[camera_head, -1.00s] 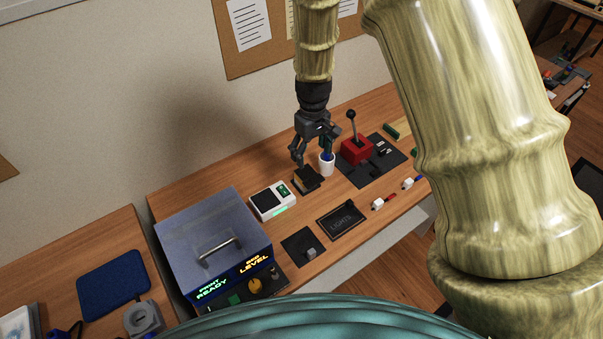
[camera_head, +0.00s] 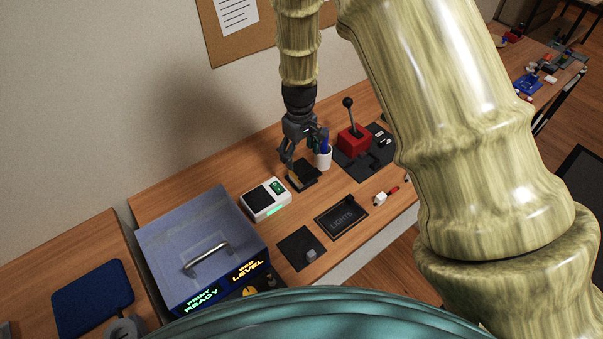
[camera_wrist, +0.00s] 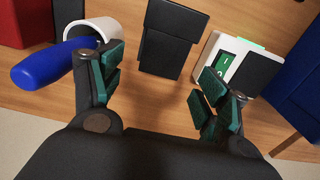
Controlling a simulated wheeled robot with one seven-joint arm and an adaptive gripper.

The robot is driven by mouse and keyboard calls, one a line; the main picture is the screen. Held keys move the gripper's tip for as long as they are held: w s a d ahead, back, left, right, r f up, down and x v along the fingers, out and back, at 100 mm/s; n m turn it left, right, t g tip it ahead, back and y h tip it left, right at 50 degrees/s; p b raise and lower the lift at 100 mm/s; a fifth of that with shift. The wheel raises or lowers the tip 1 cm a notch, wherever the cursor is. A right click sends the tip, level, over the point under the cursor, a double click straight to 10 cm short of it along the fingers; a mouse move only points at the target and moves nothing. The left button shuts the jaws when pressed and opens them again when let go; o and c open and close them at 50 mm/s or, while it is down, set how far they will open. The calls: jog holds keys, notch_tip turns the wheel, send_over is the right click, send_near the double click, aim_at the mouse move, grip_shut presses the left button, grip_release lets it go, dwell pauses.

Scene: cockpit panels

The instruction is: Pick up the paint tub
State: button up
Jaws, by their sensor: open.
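No thing is plainly marked as the paint tub. A white cup-like tub (camera_head: 323,159) with a blue object in it stands on the wooden desk, just right of my gripper (camera_head: 302,153) in the head view. In the wrist view the white tub (camera_wrist: 106,28) is at upper left beside the left finger, with the blue object (camera_wrist: 52,65) sticking out of it. My gripper (camera_wrist: 160,85) is open and empty. A black stand or box (camera_wrist: 170,42) lies ahead between its fingers. It also shows in the head view (camera_head: 304,173), below the fingers.
A red lever box (camera_head: 353,139) stands right of the tub. A white device (camera_head: 265,199) with a green switch is to the left, and a large blue-grey box (camera_head: 195,235) is further left. A LIGHTS panel (camera_head: 341,217) lies in front. The wall is close behind the desk.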

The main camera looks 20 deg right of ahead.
aim_at(301, 167)
jog(key=shift+d+f+p, duration=0.1)
jog(key=shift+f+p, duration=0.2)
jog(key=shift+f, duration=1.05)
jog(key=shift+s+f+p, duration=0.3)
jog(key=shift+f+p, duration=0.25)
jog(key=shift+f, duration=0.25)
jog(key=shift+s+f+p, duration=0.25)
jog(key=shift+f+p, duration=0.3)
jog(key=shift+f, duration=1.25)
jog(key=shift+c, duration=0.2)
jog(key=c, duration=1.1)
